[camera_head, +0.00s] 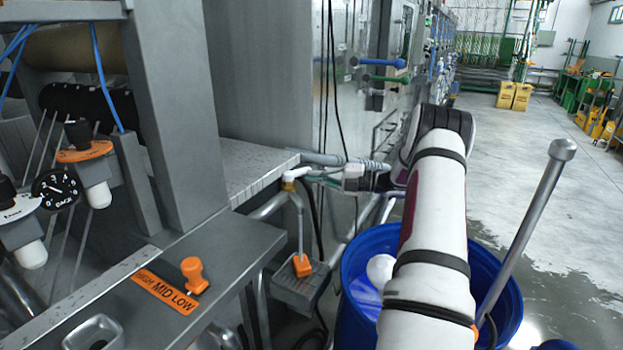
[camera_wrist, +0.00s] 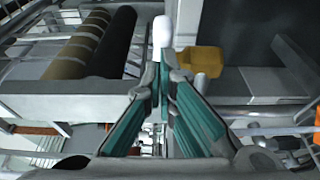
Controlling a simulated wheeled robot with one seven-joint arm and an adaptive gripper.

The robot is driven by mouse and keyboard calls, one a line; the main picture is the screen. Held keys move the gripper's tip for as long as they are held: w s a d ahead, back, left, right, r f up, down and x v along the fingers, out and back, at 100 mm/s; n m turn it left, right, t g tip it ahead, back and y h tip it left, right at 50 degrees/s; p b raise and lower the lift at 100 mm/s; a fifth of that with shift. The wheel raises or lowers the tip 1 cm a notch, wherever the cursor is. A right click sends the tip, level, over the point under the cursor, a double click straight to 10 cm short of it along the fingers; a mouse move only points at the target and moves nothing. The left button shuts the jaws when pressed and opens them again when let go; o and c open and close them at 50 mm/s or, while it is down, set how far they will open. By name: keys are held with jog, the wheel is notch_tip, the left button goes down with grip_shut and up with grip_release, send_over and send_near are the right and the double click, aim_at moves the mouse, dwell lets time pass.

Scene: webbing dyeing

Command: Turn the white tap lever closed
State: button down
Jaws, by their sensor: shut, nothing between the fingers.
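The white tap lever (camera_head: 297,174) sits on a brass fitting (camera_head: 288,185) at the corner of the grey metal bench. In the wrist view the rounded white lever (camera_wrist: 162,30) stands just past my fingertips. My gripper (camera_head: 312,177) reaches in from the right, its teal fingers pointing left at the lever. In the wrist view my gripper (camera_wrist: 163,72) has its fingertips together with nothing between them. The tips are very close to the lever; I cannot tell whether they touch it. The lever's lower part is partly hidden.
A blue barrel (camera_head: 352,300) is under my arm. An orange knob (camera_head: 194,275) and a HIGH MID LOW label (camera_head: 163,292) are on the front panel. Black cables hang behind my gripper. The floor at right is open.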

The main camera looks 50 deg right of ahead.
jog(key=shift+w+d+b, duration=0.35)
jog(key=shift+w+d, duration=0.15)
jog(key=shift+w, duration=0.25)
jog(key=shift+w+d+b, duration=0.35)
jog(key=shift+w+d, duration=0.15)
jog(key=shift+w, duration=0.2)
jog(key=v, duration=1.2)
jog(key=shift+s+a+f+m+t+h, duration=0.5)
jog(key=shift+s+a+m+t+h, duration=0.7)
jog(key=shift+s+a+m+h, duration=1.1)
jog(key=w+a+h, duration=0.1)
jog(key=w+a, duration=0.2)
jog(key=w, duration=1.1)
jog(key=shift+w+n, duration=0.3)
jog(key=shift+w+a, duration=0.15)
